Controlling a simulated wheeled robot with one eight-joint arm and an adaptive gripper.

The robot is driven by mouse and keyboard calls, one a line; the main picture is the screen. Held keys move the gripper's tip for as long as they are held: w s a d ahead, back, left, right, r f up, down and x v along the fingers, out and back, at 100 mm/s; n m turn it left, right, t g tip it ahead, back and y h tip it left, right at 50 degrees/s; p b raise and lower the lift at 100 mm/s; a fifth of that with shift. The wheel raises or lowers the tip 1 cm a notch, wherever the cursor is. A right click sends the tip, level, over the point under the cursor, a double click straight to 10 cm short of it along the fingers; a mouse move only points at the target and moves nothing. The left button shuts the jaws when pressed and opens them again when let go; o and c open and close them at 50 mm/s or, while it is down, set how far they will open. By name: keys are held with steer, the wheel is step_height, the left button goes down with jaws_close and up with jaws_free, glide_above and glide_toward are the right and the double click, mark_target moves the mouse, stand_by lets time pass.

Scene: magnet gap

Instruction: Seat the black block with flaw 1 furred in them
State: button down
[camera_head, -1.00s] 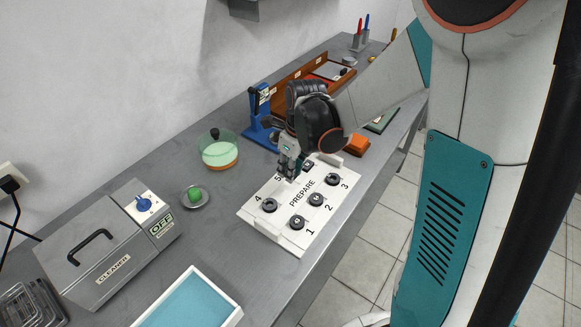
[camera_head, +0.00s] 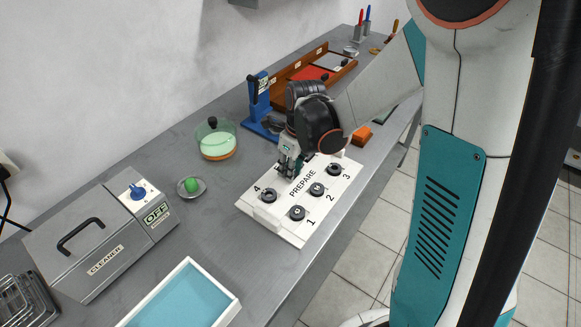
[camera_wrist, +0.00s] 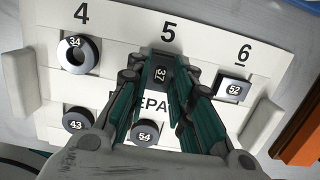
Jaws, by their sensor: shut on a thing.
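My gripper (camera_head: 288,172) is over the far left side of the white PREPARE board (camera_head: 296,190). In the wrist view my gripper (camera_wrist: 160,84) is shut on a dark block marked 37 (camera_wrist: 160,73), at place 5. Whether this block touches the board is hidden by the fingers. A black ring-shaped piece marked 34 (camera_wrist: 72,56) sits at place 4, and a piece marked 52 (camera_wrist: 233,89) at place 6. Round black pieces marked 43 (camera_wrist: 76,121) and 54 (camera_wrist: 145,131) sit on the near row. No furred flaw can be made out.
A grey CLEANER box (camera_head: 85,240) reading OFF stands at left, with a blue-floored tray (camera_head: 190,300) in front. A green thing on a dish (camera_head: 191,187), a clear-sided round container (camera_head: 216,142) and a blue stand (camera_head: 262,108) line the wall side. An orange block (camera_head: 361,136) lies beyond the board.

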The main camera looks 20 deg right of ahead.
steer(key=shift+f, duration=0.1)
stand_by(0.4)
steer(key=c, duration=1.3)
jaws_free()
steer(key=shift+c, duration=0.9)
steer(key=o, duration=0.6)
steer(key=r, duration=0.4)
steer(key=s+r, duration=0.1)
steer(key=r, duration=0.3)
steer(key=d+r, duration=0.1)
steer(key=r, duration=0.3)
steer(key=shift+s, duration=0.35)
